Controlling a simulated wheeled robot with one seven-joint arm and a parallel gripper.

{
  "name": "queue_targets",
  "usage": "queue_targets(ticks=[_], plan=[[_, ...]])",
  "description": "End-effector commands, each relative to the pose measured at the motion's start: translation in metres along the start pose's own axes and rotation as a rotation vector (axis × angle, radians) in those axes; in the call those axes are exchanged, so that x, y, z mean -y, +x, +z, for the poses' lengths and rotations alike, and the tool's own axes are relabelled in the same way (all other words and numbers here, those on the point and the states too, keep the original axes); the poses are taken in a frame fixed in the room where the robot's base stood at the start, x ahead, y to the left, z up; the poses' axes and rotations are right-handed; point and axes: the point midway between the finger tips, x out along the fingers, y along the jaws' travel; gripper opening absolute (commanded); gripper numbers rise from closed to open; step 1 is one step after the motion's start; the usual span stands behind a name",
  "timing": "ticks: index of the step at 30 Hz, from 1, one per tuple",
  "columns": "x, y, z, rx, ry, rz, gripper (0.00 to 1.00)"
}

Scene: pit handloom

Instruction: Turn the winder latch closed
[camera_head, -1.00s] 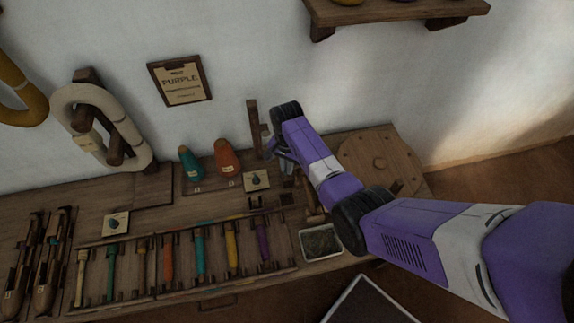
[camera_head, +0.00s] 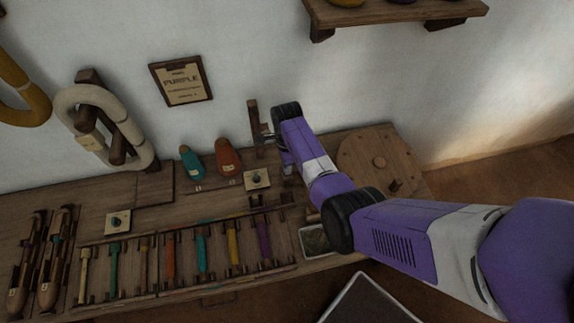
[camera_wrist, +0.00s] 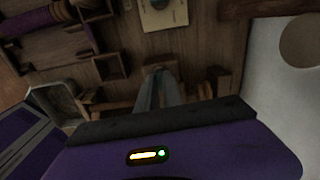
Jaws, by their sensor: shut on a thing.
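A dark wooden upright post (camera_head: 254,122) stands at the back of the bench by the wall, with a short brown piece at its right that looks like the winder latch (camera_head: 268,138). My gripper (camera_head: 279,143) is beside it, partly hidden by my own wrist. In the wrist view my grey fingers (camera_wrist: 158,80) are close together, with small wooden parts around their tips. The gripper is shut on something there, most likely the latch. The held part is mostly hidden, so its exact angle cannot be told.
A card with a dark knob (camera_head: 257,179) lies left of my gripper, and teal (camera_head: 191,163) and orange (camera_head: 228,157) cones stand beyond it. A round wooden disc (camera_head: 362,162) is at the right. A rack of coloured bobbins (camera_head: 185,258) lies in front.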

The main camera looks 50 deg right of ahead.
Motion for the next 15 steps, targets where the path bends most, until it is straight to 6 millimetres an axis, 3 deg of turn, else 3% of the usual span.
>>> queue_targets(ticks=[15], plan=[[0.0005,-0.0006,-0.001,-0.002,0.076,-0.001,0.0]])
